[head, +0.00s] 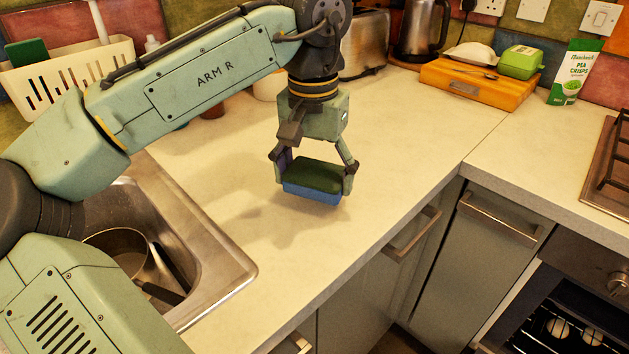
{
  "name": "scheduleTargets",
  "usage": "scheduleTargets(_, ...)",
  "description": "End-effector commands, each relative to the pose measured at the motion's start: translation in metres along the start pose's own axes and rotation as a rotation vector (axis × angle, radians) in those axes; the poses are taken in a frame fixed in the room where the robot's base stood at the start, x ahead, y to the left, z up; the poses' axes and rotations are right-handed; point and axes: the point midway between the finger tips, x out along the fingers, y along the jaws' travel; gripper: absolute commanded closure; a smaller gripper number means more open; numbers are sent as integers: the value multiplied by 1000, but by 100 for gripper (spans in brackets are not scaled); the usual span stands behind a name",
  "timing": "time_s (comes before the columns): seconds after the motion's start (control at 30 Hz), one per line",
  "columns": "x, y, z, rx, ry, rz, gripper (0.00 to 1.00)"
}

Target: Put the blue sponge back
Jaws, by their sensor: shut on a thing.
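The blue sponge (311,194) has a dark green top layer and lies level between the fingers of my gripper (314,178). My gripper points down and is shut on the sponge. It holds the sponge over the pale countertop (390,140), right of the sink. A shadow lies on the counter to the left; I cannot tell the exact height. A cream slotted caddy (70,76) stands at the back left, behind my arm. A green sponge-like block (27,52) and a white handle show in the caddy.
The steel sink (215,265) at left holds a pan (118,243). The counter around my gripper is clear. An open oven is at lower right.

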Motion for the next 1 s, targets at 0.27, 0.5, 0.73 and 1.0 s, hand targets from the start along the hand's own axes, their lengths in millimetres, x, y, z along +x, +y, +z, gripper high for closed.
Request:
scheduleTargets(0.27, 28, -6, -9, -1, -3, -2, 48)
scheduleTargets(0.5, 37, -5, -10, -1, 0, -1, 48)
scheduleTargets(0.73, 41, -5, -10, 0, 0, 0, 48)
scheduleTargets(1.0, 40, -5, -9, -1, 0, -1, 6)
